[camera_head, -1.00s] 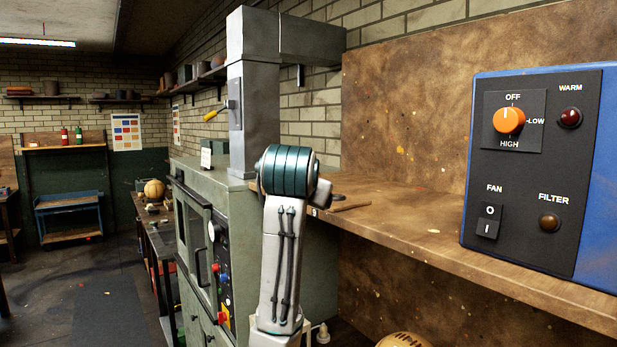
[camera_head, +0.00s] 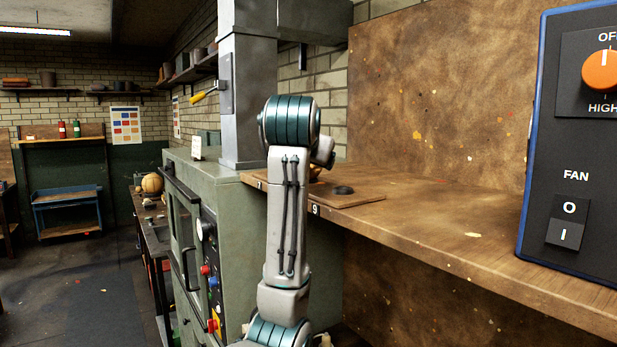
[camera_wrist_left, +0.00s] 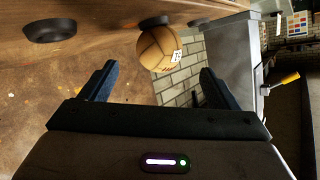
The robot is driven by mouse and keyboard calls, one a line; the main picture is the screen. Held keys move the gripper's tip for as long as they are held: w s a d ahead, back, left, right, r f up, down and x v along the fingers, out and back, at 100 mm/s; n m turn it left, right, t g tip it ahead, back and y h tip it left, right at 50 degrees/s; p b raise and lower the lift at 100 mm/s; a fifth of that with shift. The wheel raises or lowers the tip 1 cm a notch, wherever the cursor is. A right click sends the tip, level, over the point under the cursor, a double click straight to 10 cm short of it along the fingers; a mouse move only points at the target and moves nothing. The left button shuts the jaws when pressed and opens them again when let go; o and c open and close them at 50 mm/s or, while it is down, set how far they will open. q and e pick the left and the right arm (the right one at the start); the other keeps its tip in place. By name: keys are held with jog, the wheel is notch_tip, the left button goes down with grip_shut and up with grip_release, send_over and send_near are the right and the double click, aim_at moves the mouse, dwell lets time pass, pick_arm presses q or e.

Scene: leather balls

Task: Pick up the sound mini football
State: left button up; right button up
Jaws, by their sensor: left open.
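A tan panelled ball (camera_wrist_left: 158,50) with a white marked tag sits against a dark ring (camera_wrist_left: 154,21) on the wooden shelf, in the upside-down left wrist view. No damage shows on its visible side. My left gripper (camera_wrist_left: 158,84) is open and empty, its fingers apart, with the ball beyond the gap between them. My right gripper is not in view.
A second dark ring (camera_head: 342,190) lies empty on a wooden board on the shelf (camera_head: 440,222). A blue control box (camera_head: 567,150) stands at the right. A green cabinet (camera_head: 225,200) and grey duct (camera_head: 247,90) stand left. Another brown ball (camera_head: 152,184) rests on a far bench.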

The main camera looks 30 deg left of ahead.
pick_arm(q)
jog(key=shift+x, duration=0.8)
jog(key=p+x, duration=0.1)
jog(key=x, duration=0.2)
jog(key=shift+w+a, duration=0.25)
jog(key=shift+w+a+p, duration=0.1)
jog(key=shift+w+p, duration=0.5)
jog(key=shift+p, duration=0.6)
jog(key=x, duration=0.1)
jog(key=p+x, duration=0.1)
jog(key=x, duration=0.1)
jog(key=shift+f, duration=0.3)
jog(key=shift+a+f, duration=0.15)
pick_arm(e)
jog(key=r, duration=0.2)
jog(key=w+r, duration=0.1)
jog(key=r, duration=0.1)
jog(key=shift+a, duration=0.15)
pick_arm(q)
jog(key=c, duration=1.1)
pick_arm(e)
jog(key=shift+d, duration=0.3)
